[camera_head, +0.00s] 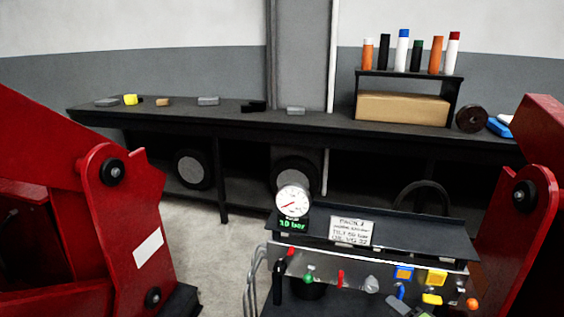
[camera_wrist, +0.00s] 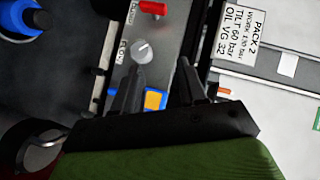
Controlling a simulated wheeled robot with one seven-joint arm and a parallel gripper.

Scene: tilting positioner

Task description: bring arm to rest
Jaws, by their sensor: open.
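My gripper (camera_wrist: 158,82) shows in the wrist view with its two dark fingers apart and nothing visible between their tips. It hangs over the control panel (camera_wrist: 110,75), which also shows in the head view (camera_head: 325,268). A blue-and-yellow control (camera_wrist: 154,99) shows in the gap between the fingers, and a grey flow knob (camera_wrist: 142,50) lies just beyond the tips. I cannot tell whether the fingers touch the panel. My gripper cannot be made out in the head view.
Red machine arms (camera_head: 120,210) flank the panel in the head view. A pressure gauge (camera_head: 292,201) and a label plate (camera_head: 352,231) stand above it. A dark bench (camera_head: 240,117) with small items runs behind; open floor (camera_head: 200,255) shows at left.

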